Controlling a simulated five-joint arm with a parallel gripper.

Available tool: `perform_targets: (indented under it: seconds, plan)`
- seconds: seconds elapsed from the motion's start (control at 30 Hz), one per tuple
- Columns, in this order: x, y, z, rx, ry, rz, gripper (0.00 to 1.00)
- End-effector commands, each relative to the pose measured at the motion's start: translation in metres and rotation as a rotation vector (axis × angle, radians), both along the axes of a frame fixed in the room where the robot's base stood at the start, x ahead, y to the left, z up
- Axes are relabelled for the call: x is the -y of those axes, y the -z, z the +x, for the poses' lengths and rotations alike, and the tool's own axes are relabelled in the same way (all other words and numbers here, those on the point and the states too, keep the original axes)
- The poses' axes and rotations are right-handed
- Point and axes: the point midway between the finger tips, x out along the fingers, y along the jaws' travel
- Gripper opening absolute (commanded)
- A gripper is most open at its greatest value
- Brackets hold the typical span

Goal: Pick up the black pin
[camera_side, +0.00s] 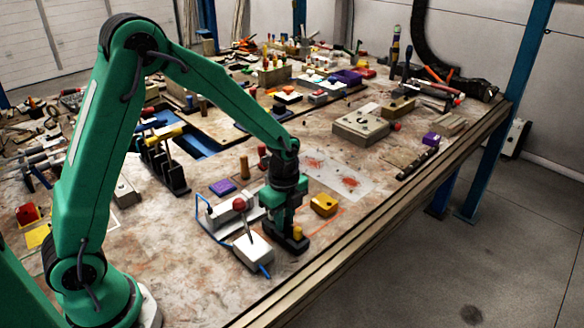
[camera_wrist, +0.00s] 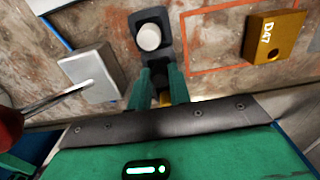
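My gripper (camera_side: 287,217) points down over a small black holder (camera_side: 286,241) near the table's front edge. In the wrist view its two green fingers (camera_wrist: 159,76) stand apart on either side of something dark by the holder. I cannot tell whether that is the black pin or part of the holder, nor whether the fingers press on it. The black pin does not show clearly in either view. The dark holder (camera_wrist: 140,22) also shows in the wrist view, just beyond the fingertips, with a pale round peg (camera_wrist: 149,37) standing in it.
A yellow block (camera_side: 323,205), marked D47 in the wrist view (camera_wrist: 272,38), sits right of my gripper. A pale box (camera_side: 253,249) with a red-knobbed lever (camera_side: 239,204) stands close on the left. A black rack (camera_side: 163,170) stands farther left. Bare tabletop lies at the front left.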

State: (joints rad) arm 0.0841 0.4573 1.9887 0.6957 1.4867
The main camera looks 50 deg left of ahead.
Motion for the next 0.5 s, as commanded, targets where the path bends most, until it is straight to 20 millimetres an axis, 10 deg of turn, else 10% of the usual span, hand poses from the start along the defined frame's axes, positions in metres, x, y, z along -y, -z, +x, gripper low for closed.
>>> perform_targets:
  seconds: [0.5]
  plan:
    - [0.000, -0.012, 0.001, 0.003, 0.000, 0.000, 0.00]
